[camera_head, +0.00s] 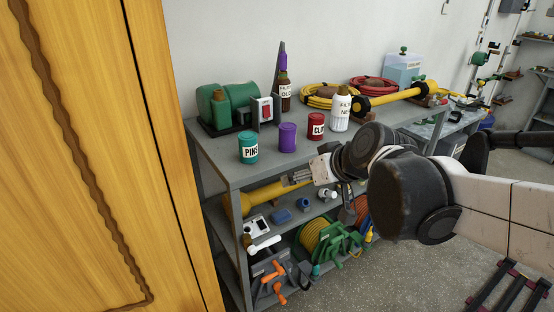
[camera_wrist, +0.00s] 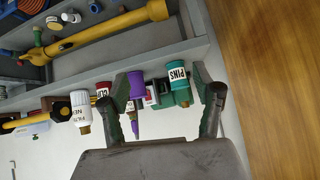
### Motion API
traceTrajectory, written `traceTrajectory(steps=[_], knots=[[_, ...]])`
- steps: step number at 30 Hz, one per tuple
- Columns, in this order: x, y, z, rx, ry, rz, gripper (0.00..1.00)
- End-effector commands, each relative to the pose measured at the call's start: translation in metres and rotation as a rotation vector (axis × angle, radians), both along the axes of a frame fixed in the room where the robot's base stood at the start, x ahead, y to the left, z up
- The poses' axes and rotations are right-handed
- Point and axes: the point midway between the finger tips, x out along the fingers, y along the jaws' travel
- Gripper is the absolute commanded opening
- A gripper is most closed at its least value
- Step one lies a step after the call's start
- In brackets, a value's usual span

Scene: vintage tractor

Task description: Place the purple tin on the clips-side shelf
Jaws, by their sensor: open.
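The purple tin (camera_head: 287,137) stands upright on the top board of the grey shelf unit (camera_head: 225,172). It stands between the teal PINS tin (camera_head: 248,147) and the red tin (camera_head: 316,126), whose label is partly readable as CLIPS. My gripper (camera_head: 288,180) is open and empty, in front of the unit and below its top edge. In the wrist view the picture is upside down; the purple tin (camera_wrist: 137,84) appears near the left finger, and the PINS tin (camera_wrist: 178,76) near the right one. Neither finger visibly holds anything.
A green machine (camera_head: 228,104) stands at the back left. Lower boards hold a yellow tool (camera_head: 262,195) and coiled hoses (camera_head: 322,238). A wooden cabinet (camera_head: 80,150) stands close on the left.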

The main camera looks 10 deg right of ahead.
Motion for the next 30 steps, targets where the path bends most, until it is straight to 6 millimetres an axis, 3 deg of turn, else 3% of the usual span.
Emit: traceTrajectory(steps=[3, 9, 15, 17, 18, 30], knots=[[-0.04, 0.003, -0.007, -0.023, 0.063, -0.039, 0.63], [-0.1, -0.003, -0.022, -0.07, 0.15, -0.13, 0.63], [-0.138, -0.014, -0.034, -0.105, 0.195, -0.208, 0.63], [-0.144, -0.016, -0.035, -0.112, 0.201, -0.222, 0.63], [-0.147, -0.017, -0.036, -0.115, 0.204, -0.229, 0.69], [-0.149, -0.018, -0.037, -0.118, 0.207, -0.238, 0.69]])
